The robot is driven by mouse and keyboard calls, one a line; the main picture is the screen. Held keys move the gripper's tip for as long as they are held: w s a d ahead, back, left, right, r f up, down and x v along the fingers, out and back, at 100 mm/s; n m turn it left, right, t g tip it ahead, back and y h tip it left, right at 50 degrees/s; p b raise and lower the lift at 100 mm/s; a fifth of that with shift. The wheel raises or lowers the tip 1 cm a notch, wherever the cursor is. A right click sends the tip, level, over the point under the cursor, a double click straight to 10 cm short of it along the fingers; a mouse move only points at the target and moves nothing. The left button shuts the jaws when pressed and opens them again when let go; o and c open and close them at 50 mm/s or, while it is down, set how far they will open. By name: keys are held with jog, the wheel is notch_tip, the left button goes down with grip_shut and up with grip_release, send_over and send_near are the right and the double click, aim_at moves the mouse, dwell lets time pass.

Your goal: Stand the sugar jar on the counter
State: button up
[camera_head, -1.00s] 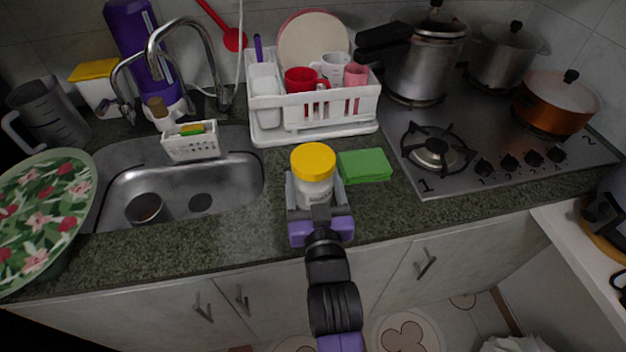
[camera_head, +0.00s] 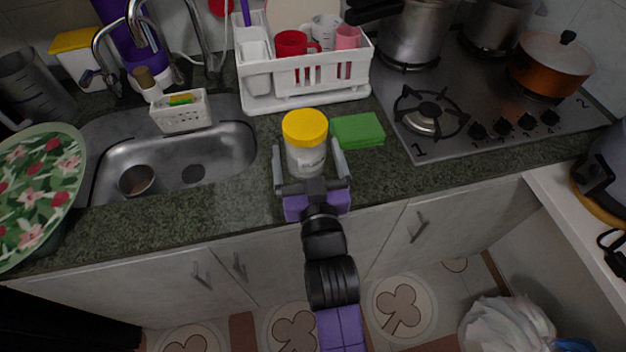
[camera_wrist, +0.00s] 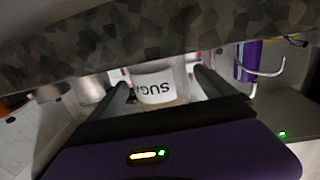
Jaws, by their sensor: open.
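The sugar jar (camera_head: 305,143) has a yellow lid and a pale body with dark lettering. It stands upright on the dark green counter (camera_head: 235,193), between the sink and the green cloth. In the wrist view the jar (camera_wrist: 154,84) appears upside down, with "SUGA" partly readable. My gripper (camera_head: 309,158) is open, with one finger on each side of the jar and a visible gap to each. The gripper's body is on the near side of the jar, over the counter's front edge.
A green cloth or sponge (camera_head: 358,130) lies just right of the jar. A white dish rack (camera_head: 305,88) with cups stands behind it. The sink (camera_head: 215,152) is to the left, the gas hob (camera_head: 470,110) to the right. A floral plate (camera_head: 35,190) is at far left.

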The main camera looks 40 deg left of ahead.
jog(key=v, duration=1)
jog(key=shift+b, duration=0.3)
jog(key=shift+d, duration=0.1)
jog(key=s+d+f+m+t+h, duration=0.1)
jog(key=s+d+f+m+h, duration=0.2)
jog(key=d, duration=0.9)
jog(key=s+d+f+m+t+h, duration=0.1)
jog(key=s+d+f+h, duration=0.25)
jog(key=d, duration=0.95)
jog(key=s+d+r+m+h, duration=0.2)
jog(key=s+d+h, duration=0.1)
jog(key=s+d, duration=0.3)
jog(key=s+d+r+m+h, duration=0.1)
jog(key=s+d+m+h, duration=0.2)
jog(key=s+d, duration=0.4)
jog(key=v, duration=0.2)
jog(key=shift+s, duration=0.3)
